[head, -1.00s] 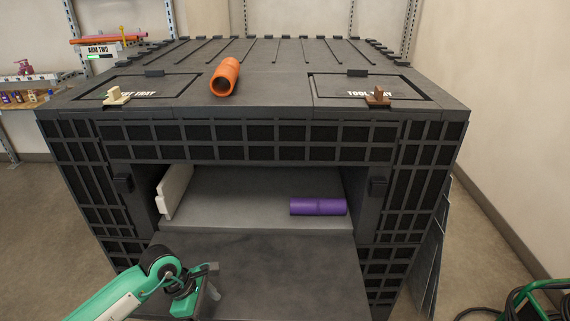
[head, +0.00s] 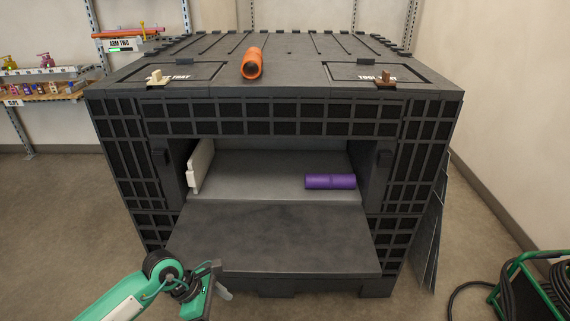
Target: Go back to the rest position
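My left gripper (head: 216,282) is at the lower left of the head view, in front of the cart and close to the near left corner of its lowered front flap (head: 275,238). I see it from behind and cannot tell whether its fingers are apart. My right gripper is not in view. The black cart (head: 290,115) stands ahead. A purple pipe (head: 330,181) lies in its open bay, towards the right. An orange pipe (head: 252,63) lies on the cart's top.
A white panel (head: 200,166) stands at the bay's left side. Shelves with small bottles (head: 45,90) are at the far left. A green reel frame with black hose (head: 525,285) is on the floor at the right. Floor on the left is clear.

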